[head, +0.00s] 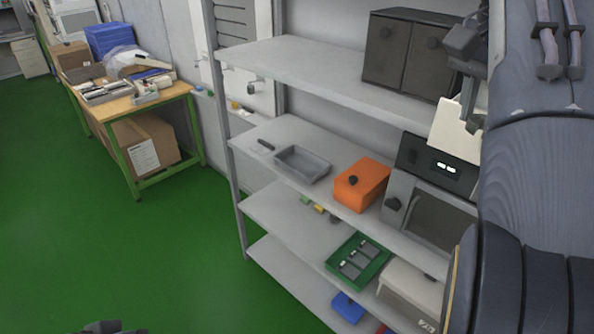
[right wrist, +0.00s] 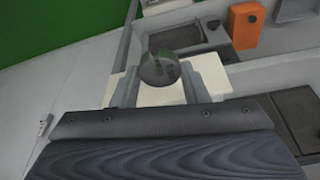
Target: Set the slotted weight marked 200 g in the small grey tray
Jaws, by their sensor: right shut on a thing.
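My right gripper (head: 468,122) is high at the right of the head view, in front of the shelf rack. In the right wrist view its two fingers (right wrist: 166,88) are shut on a dark grey, round slotted weight (right wrist: 158,68). No marking on it is readable. I cannot make the weight out in the head view. The small grey tray (head: 302,163) stands on the middle shelf and looks empty. My left gripper is not clearly seen.
An orange box (head: 361,185) with a dark knob stands right of the tray, beside a grey device (head: 430,205). A small dark item (head: 265,145) lies left of the tray. The upper shelf (head: 300,65) overhangs. A green tray (head: 358,262) is below.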

